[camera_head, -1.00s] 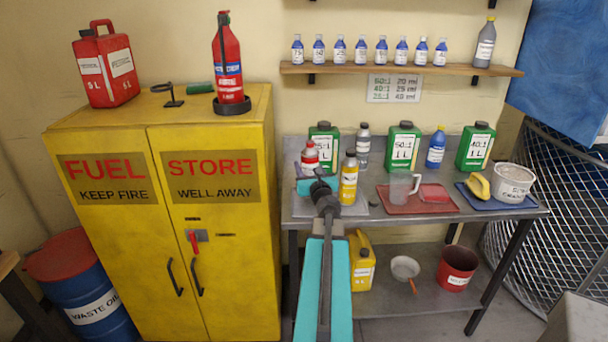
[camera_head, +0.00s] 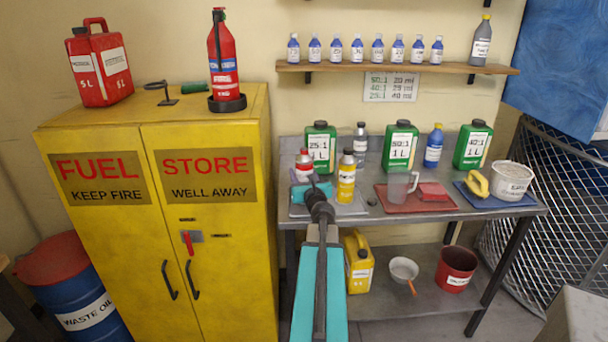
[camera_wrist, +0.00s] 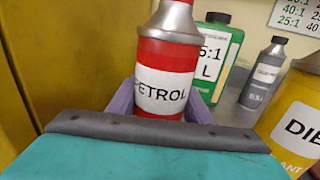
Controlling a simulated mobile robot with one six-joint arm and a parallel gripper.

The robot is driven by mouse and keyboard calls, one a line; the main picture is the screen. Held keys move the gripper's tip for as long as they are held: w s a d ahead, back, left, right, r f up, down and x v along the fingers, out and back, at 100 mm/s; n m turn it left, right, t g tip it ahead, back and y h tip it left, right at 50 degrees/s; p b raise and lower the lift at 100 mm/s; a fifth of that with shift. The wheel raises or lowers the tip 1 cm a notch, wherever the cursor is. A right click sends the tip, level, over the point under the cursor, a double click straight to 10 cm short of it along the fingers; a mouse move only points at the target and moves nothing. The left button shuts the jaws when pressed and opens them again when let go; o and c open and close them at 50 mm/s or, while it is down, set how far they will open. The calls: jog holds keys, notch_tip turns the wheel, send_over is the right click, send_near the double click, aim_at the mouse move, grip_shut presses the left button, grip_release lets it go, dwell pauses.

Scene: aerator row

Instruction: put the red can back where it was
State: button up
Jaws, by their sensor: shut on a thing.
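The red can (camera_wrist: 165,85) has a silver cone top and a white PETROL label. My gripper (camera_wrist: 160,112) is shut on it, with a finger at each side of its body. In the head view the red can (camera_head: 304,165) is upright at the left end of the metal bench, over or on the grey mat (camera_head: 352,209). My gripper (camera_head: 308,187) hides its lower part, so I cannot tell whether its base touches the mat. A yellow DIESEL bottle (camera_head: 346,178) stands close to its right, and also shows in the wrist view (camera_wrist: 296,115).
A green 25:1 jug (camera_head: 319,145) and a grey bottle (camera_head: 361,145) stand behind. The yellow FUEL STORE cabinet (camera_head: 215,260) is at left, a red 5 L fuel can (camera_head: 101,65) on top.

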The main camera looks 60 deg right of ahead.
jog(key=shift+f, duration=0.15)
jog(key=o, duration=1.1)
jog(key=shift+r, duration=0.2)
